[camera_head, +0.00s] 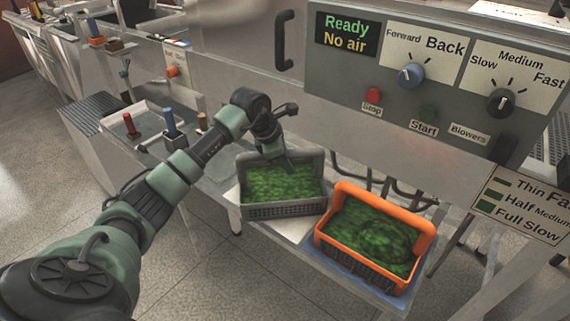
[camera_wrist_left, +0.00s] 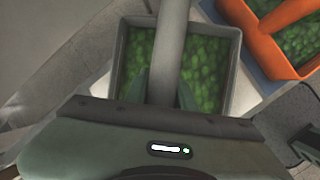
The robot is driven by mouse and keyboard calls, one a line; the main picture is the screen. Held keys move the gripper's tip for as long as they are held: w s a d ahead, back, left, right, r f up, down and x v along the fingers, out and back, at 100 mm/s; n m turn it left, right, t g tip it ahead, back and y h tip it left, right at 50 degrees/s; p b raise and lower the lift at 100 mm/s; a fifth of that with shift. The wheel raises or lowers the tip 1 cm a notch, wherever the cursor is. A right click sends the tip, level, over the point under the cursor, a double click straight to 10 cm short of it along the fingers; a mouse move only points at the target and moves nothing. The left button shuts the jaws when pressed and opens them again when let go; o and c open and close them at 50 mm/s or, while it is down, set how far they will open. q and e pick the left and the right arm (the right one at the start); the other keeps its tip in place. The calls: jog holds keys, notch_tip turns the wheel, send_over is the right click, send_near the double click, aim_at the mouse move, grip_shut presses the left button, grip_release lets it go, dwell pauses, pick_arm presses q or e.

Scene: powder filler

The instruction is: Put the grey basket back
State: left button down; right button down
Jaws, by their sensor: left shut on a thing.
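The grey basket (camera_head: 287,209) is filled with green leafy contents and stands upright on a low shelf below the machine, left of an orange basket. My left gripper (camera_head: 284,160) is at its back rim, shut on the basket's raised back side. In the left wrist view the grey basket (camera_wrist_left: 234,75) lies under my left gripper (camera_wrist_left: 165,95), with a grey bar of the basket running between the fingers. The fingertips are partly hidden.
The orange basket (camera_head: 428,228), also full of green contents, stands close to the right on the same shelf (camera_head: 292,228). The control panel (camera_head: 440,90) is above and behind. A tray with colored-handled tools (camera_head: 150,140) is at the left. Open floor (camera_head: 200,275) lies in front.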

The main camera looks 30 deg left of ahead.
pick_arm(q)
jog(key=shift+w+d+r, duration=0.1)
jog(key=shift+d, duration=0.05)
jog(key=c, duration=1.2)
grip_release()
jog(key=shift+d, duration=0.1)
jog(key=shift+o, duration=0.2)
pick_arm(e)
jog(key=shift+w+a, duration=0.15)
jog(key=shift+w, duration=0.45)
pick_arm(q)
jog(key=b+v, duration=0.1)
jog(key=v, duration=1.1)
pick_arm(e)
jog(key=shift+d+f, duration=0.25)
jog(key=shift+f, duration=0.45)
jog(key=shift+a, duration=0.1)
